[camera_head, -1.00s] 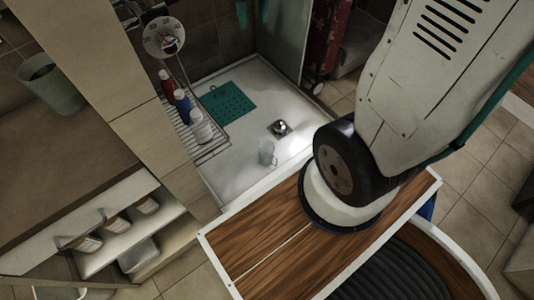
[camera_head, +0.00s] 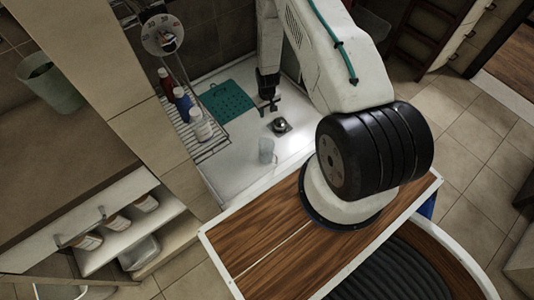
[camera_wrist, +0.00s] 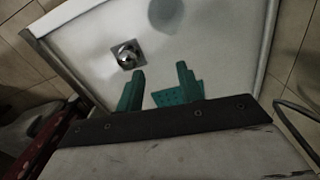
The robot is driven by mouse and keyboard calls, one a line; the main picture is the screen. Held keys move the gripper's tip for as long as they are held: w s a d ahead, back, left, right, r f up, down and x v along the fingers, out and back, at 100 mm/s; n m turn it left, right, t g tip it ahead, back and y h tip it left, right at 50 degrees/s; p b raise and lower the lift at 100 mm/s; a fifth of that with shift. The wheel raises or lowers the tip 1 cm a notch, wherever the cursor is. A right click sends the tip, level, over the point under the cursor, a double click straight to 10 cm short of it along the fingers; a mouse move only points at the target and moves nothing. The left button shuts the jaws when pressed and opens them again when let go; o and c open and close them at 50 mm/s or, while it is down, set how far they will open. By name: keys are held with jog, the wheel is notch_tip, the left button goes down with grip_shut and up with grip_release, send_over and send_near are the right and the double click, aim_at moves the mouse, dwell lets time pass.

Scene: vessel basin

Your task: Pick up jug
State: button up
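The jug (camera_head: 266,151) is a clear, see-through vessel standing on the white basin floor (camera_head: 232,160), near the basin's front edge. My gripper (camera_head: 269,107) hangs over the basin, farther back than the jug and apart from it. In the wrist view my gripper (camera_wrist: 160,70) shows two green fingers spread apart with nothing between them. A round grey shape at the top edge of the wrist view may be the jug, but I cannot tell for sure.
A metal drain (camera_head: 280,126) lies near the jug. A green mat (camera_head: 227,102) lies farther back. A wire rack (camera_head: 206,141) at left holds a red bottle (camera_head: 166,78), a blue bottle (camera_head: 182,103) and a white bottle (camera_head: 200,124). A wall stands left of the basin.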

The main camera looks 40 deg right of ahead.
send_near(277, 157)
notch_tip(277, 157, down, 5)
jog(key=d, duration=0.1)
jog(key=f, duration=0.8)
jog(key=shift+w+a, duration=0.3)
jog(key=shift+a, duration=0.05)
grip_shut()
dwell(0.3)
